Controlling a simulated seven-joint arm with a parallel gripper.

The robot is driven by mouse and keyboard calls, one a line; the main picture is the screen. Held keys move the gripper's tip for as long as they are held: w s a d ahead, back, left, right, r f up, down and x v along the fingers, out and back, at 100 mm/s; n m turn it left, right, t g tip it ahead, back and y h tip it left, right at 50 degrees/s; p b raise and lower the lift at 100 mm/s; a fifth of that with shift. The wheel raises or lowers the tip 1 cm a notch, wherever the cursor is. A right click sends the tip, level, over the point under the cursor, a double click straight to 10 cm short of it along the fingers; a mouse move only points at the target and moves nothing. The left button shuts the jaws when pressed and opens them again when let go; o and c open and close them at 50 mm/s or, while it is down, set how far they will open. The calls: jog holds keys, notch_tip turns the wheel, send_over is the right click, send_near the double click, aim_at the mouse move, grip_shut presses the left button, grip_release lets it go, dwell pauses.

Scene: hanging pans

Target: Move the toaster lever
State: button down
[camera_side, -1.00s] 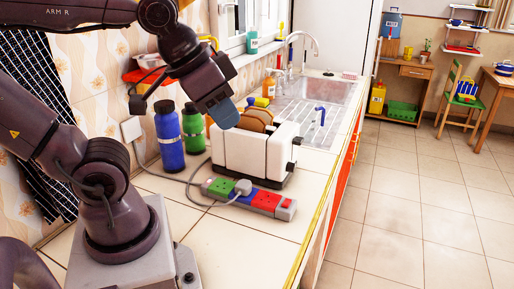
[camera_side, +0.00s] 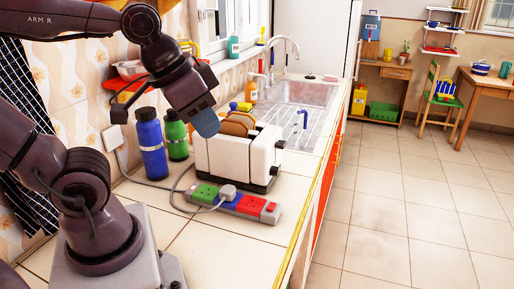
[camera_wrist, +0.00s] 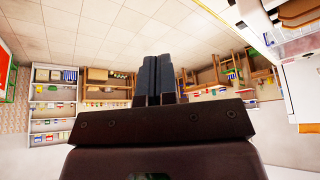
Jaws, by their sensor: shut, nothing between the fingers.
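The white toaster (camera_side: 226,158) stands on the counter in the side view, with brown bread slices (camera_side: 238,123) showing in its top. A dark lever knob (camera_side: 280,144) sticks out high on its right end, and another dark knob (camera_side: 274,171) sits lower. My gripper (camera_side: 206,125) points down over the toaster's left end, away from the lever; I cannot tell whether it touches the toaster. In the wrist view its two dark fingers (camera_wrist: 158,78) are together with nothing between them. The toaster's far side is hidden.
A power strip (camera_side: 233,204) with a plug and grey cable lies in front of the toaster. Blue (camera_side: 151,143) and green (camera_side: 176,138) bottles stand to its left. A sink (camera_side: 300,93) is behind. The counter's front edge is to the right.

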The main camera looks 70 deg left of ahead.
jog(key=w+a+f+n+g, duration=0.1)
jog(key=w+a+g, duration=0.15)
jog(key=w, duration=0.25)
jog(key=w+a+f+g, duration=0.1)
jog(key=w+a+f, duration=0.15)
jog(key=w, duration=0.25)
jog(key=m+g, duration=0.3)
jog(key=m, duration=0.4)
send_over(282, 143)
jog(key=d, duration=0.2)
jog(key=shift+y, duration=0.3)
jog(key=f, duration=1.1)
jog(key=shift+s+a, duration=0.15)
jog(key=shift+s, duration=0.15)
jog(key=shift+w+a+r+m+t, duration=0.2)
jog(key=shift+w+r+m, duration=0.15)
jog(key=shift+r+m, duration=0.4)
jog(key=shift+w+a+r+m+t, duration=0.15)
jog(key=shift+w+r+m, duration=0.25)
jog(key=shift+m, duration=0.55)
jog(key=shift+s+a+f, duration=0.15)
jog(key=shift+a+f, duration=0.05)
jog(key=shift+f, duration=1.5)
jog(key=shift+s+a+f, duration=0.1)
jog(key=shift+a+f, duration=0.05)
jog(key=shift+f, duration=1.55)
